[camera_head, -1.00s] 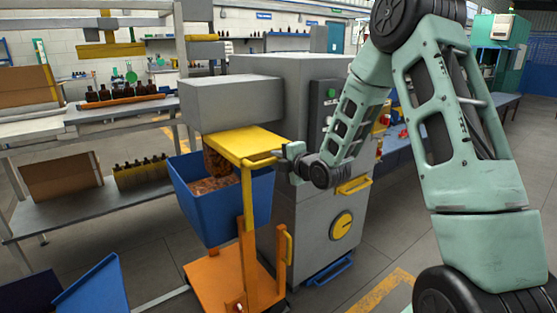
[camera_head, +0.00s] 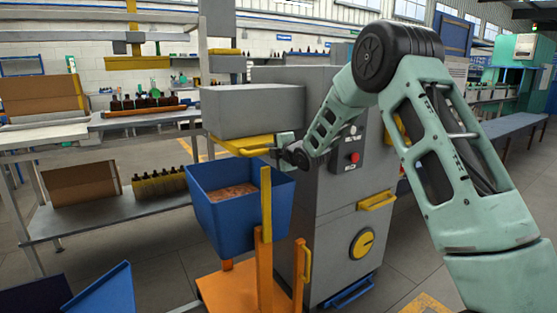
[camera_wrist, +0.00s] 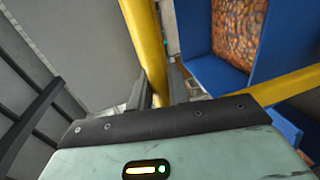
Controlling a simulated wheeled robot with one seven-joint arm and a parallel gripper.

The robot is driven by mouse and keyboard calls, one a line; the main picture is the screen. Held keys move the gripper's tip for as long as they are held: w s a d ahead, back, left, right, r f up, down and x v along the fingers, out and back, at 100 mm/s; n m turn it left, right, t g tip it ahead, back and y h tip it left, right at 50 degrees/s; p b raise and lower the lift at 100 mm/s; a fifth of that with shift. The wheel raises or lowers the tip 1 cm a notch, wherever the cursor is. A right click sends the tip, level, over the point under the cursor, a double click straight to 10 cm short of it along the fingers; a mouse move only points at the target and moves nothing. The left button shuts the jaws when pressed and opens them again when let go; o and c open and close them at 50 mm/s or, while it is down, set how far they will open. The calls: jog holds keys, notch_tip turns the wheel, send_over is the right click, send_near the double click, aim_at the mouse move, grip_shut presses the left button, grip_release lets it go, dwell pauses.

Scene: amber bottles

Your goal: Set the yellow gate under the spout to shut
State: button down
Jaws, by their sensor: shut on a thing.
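The yellow gate (camera_head: 243,145) lies flat under the grey box-shaped spout (camera_head: 252,108), and only its front edge and handle bar stick out. My gripper (camera_head: 279,147) is at the right end of the handle. In the wrist view my gripper (camera_wrist: 160,90) is shut on the yellow handle bar (camera_wrist: 147,40), which passes between the fingers. The blue bin (camera_head: 235,215) stands below the spout with brown pieces (camera_head: 232,192) in it. No stream of pieces shows between spout and bin. How the gate sits inside the spout is hidden.
The bin rests on an orange cart (camera_head: 225,290) with upright posts. A grey cabinet with a yellow dial (camera_head: 362,243) and a red button (camera_head: 354,157) stands behind my gripper. Shelves with brown bottles (camera_head: 145,101) are at the left.

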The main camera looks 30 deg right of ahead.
jog(key=shift+w, duration=0.4)
jog(key=c, duration=1.4)
grip_release()
jog(key=shift+o, duration=0.2)
jog(key=shift+s, duration=0.1)
jog(key=b+v, duration=0.2)
jog(key=v, duration=1.5)
jog(key=shift+s, duration=0.2)
